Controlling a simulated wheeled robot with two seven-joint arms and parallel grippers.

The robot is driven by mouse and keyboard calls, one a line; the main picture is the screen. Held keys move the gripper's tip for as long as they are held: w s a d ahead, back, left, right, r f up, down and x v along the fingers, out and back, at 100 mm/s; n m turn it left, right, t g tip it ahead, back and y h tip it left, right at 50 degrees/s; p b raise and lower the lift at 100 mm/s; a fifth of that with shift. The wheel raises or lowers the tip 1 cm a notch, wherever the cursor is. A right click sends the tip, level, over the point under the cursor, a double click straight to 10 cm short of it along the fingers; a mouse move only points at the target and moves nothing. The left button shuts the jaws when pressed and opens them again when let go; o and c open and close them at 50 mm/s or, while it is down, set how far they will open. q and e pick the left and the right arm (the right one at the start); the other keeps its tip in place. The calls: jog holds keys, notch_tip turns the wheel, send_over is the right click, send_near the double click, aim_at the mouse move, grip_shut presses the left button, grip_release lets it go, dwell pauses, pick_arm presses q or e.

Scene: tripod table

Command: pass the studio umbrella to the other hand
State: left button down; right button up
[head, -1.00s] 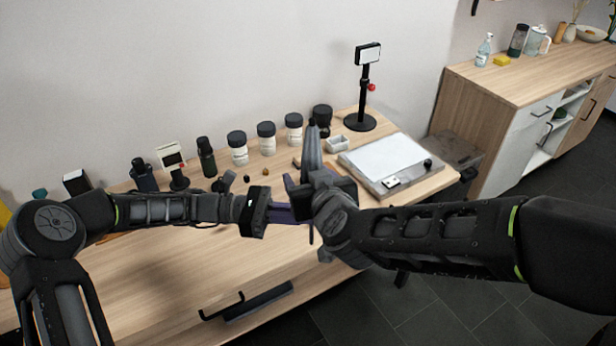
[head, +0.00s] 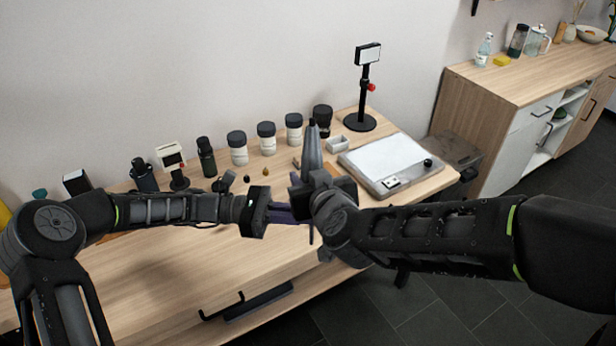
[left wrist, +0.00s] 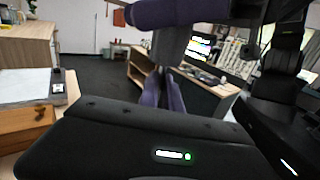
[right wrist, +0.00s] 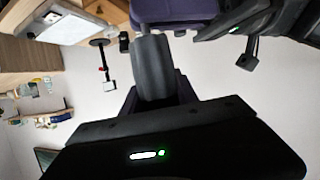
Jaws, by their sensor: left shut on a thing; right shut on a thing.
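The studio umbrella (head: 312,152) is a furled dark grey cone, upright with its narrow tip up, in front of the table's right part. My right gripper (head: 318,192) is shut on it below the cone; the arm hides most of the grip. My left gripper (head: 291,211) comes in from the left with its purple fingers shut on the umbrella's lower part, close beside the right gripper. In the right wrist view the grey umbrella (right wrist: 152,68) runs up from between the fingers. The exact left contact is hidden in the head view.
The wooden table (head: 170,270) holds several black-lidded jars (head: 238,150), a phone stand (head: 365,95) and a white light panel (head: 385,160) behind my grippers. A sideboard (head: 500,90) stands at the right. Dark floor is free at the lower right.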

pick_arm(q)
jog(key=c, duration=1.5)
grip_release()
jog(key=shift+o, duration=0.2)
jog(key=w+a, duration=0.1)
jog(key=a, duration=1.1)
jog(key=shift+f, duration=0.1)
